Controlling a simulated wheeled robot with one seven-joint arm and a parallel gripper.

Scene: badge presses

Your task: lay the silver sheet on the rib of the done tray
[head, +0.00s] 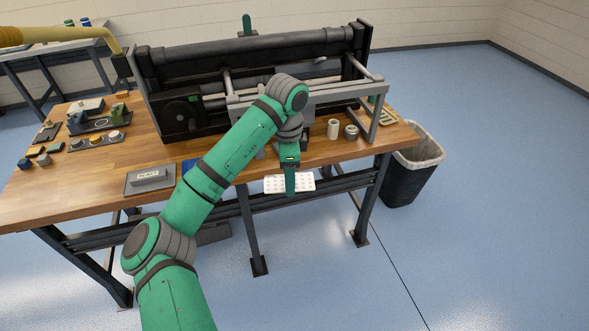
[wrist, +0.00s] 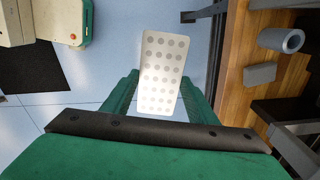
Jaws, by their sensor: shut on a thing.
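The silver sheet is a pale rectangle with rows of grey dots. It is in my gripper (head: 290,188) just off the front edge of the table, over the floor (head: 274,185). In the wrist view the sheet (wrist: 160,75) stands out between the two green fingers of my gripper (wrist: 158,90), which is shut on it. A dark grey tray (head: 137,188) with a small grey labelled block lies at the table's front edge, left of my arm. A blue thing (head: 188,165) beside it is partly hidden by my arm.
A large black press (head: 180,75) fills the back of the wooden table (head: 60,195). A cream cylinder (head: 333,129) and a grey ring (head: 351,132) stand right of my gripper. Small parts and button blocks (head: 97,140) sit at the left. A dark bin (head: 408,170) stands right.

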